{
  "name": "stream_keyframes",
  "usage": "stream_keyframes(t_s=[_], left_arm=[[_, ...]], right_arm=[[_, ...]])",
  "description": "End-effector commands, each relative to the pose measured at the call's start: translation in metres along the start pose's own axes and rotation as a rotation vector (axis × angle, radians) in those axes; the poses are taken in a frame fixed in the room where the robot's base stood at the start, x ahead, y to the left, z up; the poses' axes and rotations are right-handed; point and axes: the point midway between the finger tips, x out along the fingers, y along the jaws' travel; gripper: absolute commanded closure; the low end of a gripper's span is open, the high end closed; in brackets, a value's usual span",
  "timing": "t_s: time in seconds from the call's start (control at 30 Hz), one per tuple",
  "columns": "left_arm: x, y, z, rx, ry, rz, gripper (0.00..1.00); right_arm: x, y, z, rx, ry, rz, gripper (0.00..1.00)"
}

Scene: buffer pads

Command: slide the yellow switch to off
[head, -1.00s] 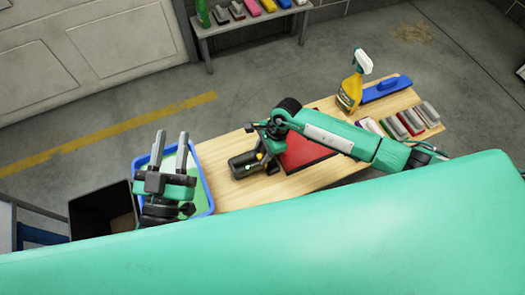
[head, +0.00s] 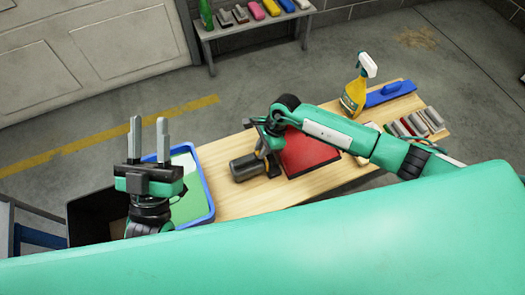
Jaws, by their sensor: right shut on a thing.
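The dark cylindrical buffing machine (head: 244,167) lies on the wooden table, left of the red pad (head: 309,152). My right gripper (head: 263,148) is at the machine's right end and is shut on it. Which part it holds is hidden by the gripper and wrist. I cannot make out the yellow switch now. My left gripper (head: 148,140) is open and empty, fingers pointing up the picture, beside the blue-rimmed tray and apart from the machine.
The blue tray (head: 208,191) with green inside sits at the table's left end. A yellow spray bottle (head: 355,92), a blue tool (head: 390,93) and several small blocks (head: 424,122) are at the right. A dark bin (head: 88,222) stands left. A bench (head: 255,27) stands behind.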

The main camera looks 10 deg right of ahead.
Motion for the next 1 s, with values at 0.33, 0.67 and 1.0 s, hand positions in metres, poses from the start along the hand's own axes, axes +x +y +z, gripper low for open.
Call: stream_keyframes(t_s=[0.33, 0.67, 1.0], left_arm=[[0.000, 0.000, 0.000, 0.000, -0.002, 0.000, 0.64], [0.001, 0.000, 0.000, 0.000, -0.004, 0.000, 0.64], [-0.020, 0.008, 0.043, -0.037, -0.275, -0.006, 0.64]], right_arm=[[0.000, 0.000, 0.000, 0.000, 0.000, -0.001, 0.58], [-0.003, 0.000, 0.000, 0.000, 0.001, -0.001, 0.58], [-0.055, -0.001, 0.000, -0.001, 0.003, -0.004, 0.58]])
